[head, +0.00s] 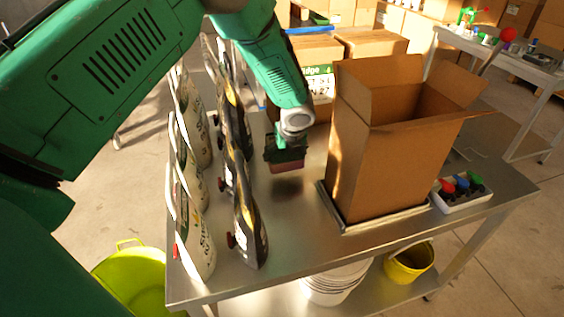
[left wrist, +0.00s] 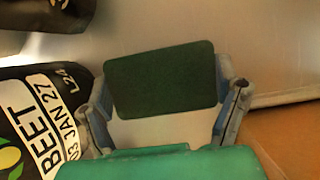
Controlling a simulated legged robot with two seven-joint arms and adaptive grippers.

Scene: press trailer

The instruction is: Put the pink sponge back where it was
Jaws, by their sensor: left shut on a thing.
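My left gripper (head: 285,152) reaches down over the metal table, between the row of bags and the open cardboard box. It is shut on the pink sponge (head: 288,166), whose pinkish side shows below the fingers in the head view. A dark shadow lies on the table below the sponge, and the sponge looks held a little above the surface. In the left wrist view the sponge (left wrist: 162,80) shows a dark green face, gripped at its left and right ends by the two fingers. My right gripper is not in view.
Several standing bags (head: 243,205) line the table's left side, close to my gripper. A tall open cardboard box (head: 385,150) stands right on a metal tray (head: 372,222). The front middle of the metal table (head: 300,230) is clear.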

